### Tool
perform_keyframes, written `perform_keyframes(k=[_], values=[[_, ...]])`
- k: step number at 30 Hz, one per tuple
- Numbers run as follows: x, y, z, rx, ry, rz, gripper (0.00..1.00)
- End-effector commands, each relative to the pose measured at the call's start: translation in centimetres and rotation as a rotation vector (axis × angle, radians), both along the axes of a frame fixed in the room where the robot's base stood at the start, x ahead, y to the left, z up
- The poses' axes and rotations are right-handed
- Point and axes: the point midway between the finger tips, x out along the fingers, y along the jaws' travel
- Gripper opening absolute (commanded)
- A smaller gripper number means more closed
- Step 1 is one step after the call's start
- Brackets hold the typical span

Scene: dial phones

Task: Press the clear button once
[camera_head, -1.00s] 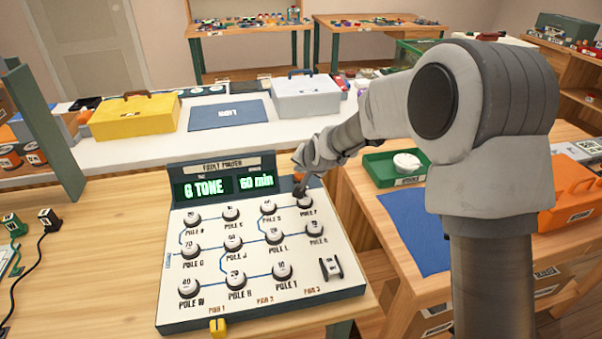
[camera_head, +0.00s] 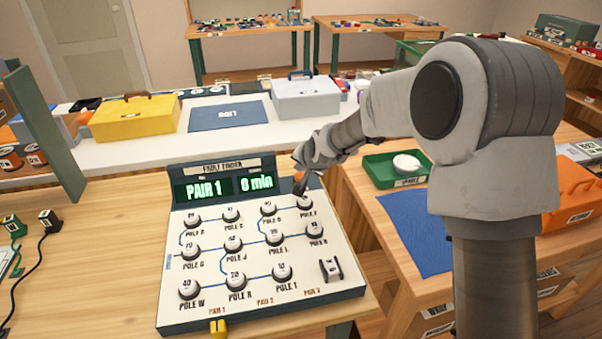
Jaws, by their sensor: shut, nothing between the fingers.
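The fault finder panel (camera_head: 260,310) lies tilted on the wooden table, with several round white buttons joined by blue lines. Its screen (camera_head: 228,186) reads "PAIR 1" and "0 min" in green. My gripper (camera_head: 301,188) is shut and empty, pointing down at the panel's upper right, just above the "POLE F" button (camera_head: 307,204). I cannot tell if it touches that button. A white rocker-like part (camera_head: 331,268) sits at the panel's lower right. No label reading "clear" is legible, and my gripper covers part of the area right of the screen.
A yellow tab (camera_head: 218,328) sticks out at the panel's front edge. Behind stand a yellow toolbox (camera_head: 135,118), a blue mat (camera_head: 229,116) and a grey toolbox (camera_head: 306,98). A green tray (camera_head: 392,178) is on the right table.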

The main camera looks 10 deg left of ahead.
Motion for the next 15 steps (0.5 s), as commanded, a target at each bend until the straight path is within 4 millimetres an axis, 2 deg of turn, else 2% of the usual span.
perform_keyframes(k=[7, 15], values=[[0.0, 0.0, 0.5, 0.001, -0.002, -0.001, 0.00], [0.0, 0.0, 3.2, -0.001, -0.003, 0.001, 0.00]])
